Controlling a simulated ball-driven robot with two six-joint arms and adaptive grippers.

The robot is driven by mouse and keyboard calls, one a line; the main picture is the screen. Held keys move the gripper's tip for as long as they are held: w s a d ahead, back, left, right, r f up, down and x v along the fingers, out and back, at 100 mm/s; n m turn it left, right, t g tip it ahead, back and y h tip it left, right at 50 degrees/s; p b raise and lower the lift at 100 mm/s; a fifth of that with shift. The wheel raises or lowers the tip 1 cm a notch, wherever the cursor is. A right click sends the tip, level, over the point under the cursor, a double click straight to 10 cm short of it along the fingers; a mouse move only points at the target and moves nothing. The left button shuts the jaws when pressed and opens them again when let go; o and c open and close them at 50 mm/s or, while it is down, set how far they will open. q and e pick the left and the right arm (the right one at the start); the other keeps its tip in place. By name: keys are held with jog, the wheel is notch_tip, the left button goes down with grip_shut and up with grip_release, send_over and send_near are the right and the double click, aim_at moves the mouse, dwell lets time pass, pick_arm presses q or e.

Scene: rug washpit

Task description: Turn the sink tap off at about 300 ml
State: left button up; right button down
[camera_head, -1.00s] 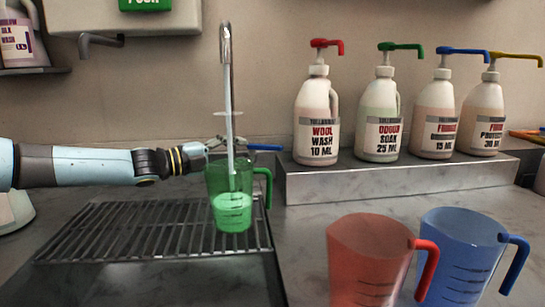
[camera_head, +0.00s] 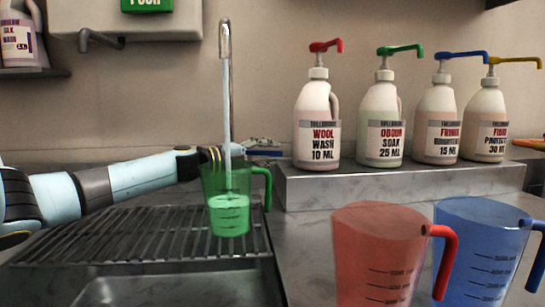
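A green translucent jug (camera_head: 230,210) stands upright on the metal drain grate (camera_head: 130,240) under the tap (camera_head: 225,50). A stream of water (camera_head: 227,140) runs from the spout down into it. Liquid fills the lower half, its surface near the upper printed marks; the numbers are too small to read. The blue tap lever (camera_head: 264,153) shows behind the jug's handle. My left arm comes in from the left and its gripper (camera_head: 222,154) is behind the jug and stream, close to the lever. Its fingers are mostly hidden. My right gripper is out of view.
A red jug (camera_head: 375,255) and a blue jug (camera_head: 480,255) stand at the front right. Several pump bottles, including wool wash (camera_head: 318,125), stand on a grey ledge (camera_head: 400,188). A wall dispenser (camera_head: 125,22) hangs at upper left.

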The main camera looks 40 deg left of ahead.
pick_arm(q)
jog(key=shift+w+d, duration=0.25)
jog(key=shift+w, duration=0.45)
grip_shut()
